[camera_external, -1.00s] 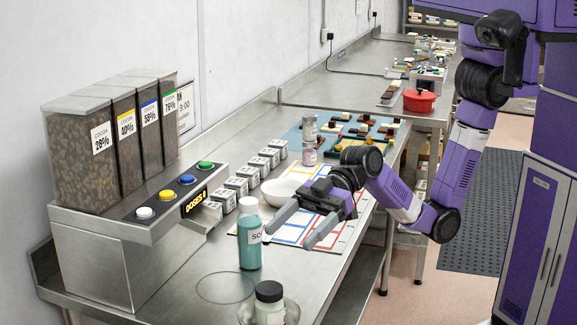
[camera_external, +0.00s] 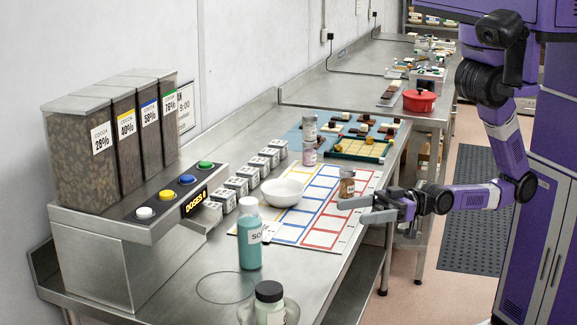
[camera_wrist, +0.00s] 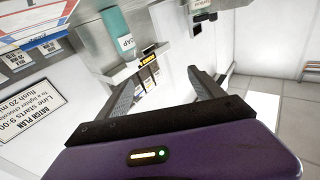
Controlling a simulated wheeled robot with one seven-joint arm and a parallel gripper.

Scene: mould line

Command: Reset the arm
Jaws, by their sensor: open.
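My gripper (camera_external: 368,209) is open and empty at the right edge of the bench, beside the mat with coloured squares (camera_external: 318,206). Its two fingers point left in the external view. A small brown jar (camera_external: 347,184) stands upright on the mat, just behind the fingers in that view; I see no contact. In the wrist view my gripper (camera_wrist: 165,90) shows two spread fingers with nothing between them.
A white bowl (camera_external: 283,193) stands on the mat's left part. A teal soap bottle (camera_external: 249,240), a lidded jar (camera_external: 269,302) and a cocoa dispenser (camera_external: 125,250) are nearer. Stacked jars (camera_external: 309,142) and a green tray (camera_external: 357,150) are farther back. The aisle floor (camera_external: 430,285) is clear.

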